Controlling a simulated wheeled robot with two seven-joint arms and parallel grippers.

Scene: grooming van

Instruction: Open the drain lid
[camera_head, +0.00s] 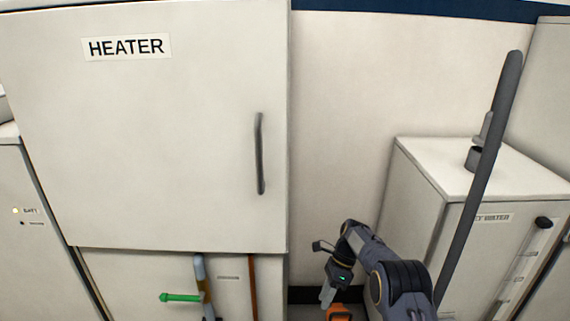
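My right arm comes in from the bottom, right of centre, and bends over so that its gripper (328,294) points down near the bottom edge. The fingers look close together, but they are small and I cannot tell whether they are open or shut. An orange thing (341,312) shows just below and right of the fingertips, cut off by the bottom edge and partly behind the arm. It may be part of the drain lid; I cannot tell, nor whether the fingers touch it. No other drain lid is recognisable. My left gripper is not in view.
A white heater cabinet (170,150) with a grey vertical handle (260,153) fills the left. A green lever (181,297) and pipes show beneath it. At right stands a white water tank (425,190) with a dark hose (480,180) rising before it. Bare wall lies between.

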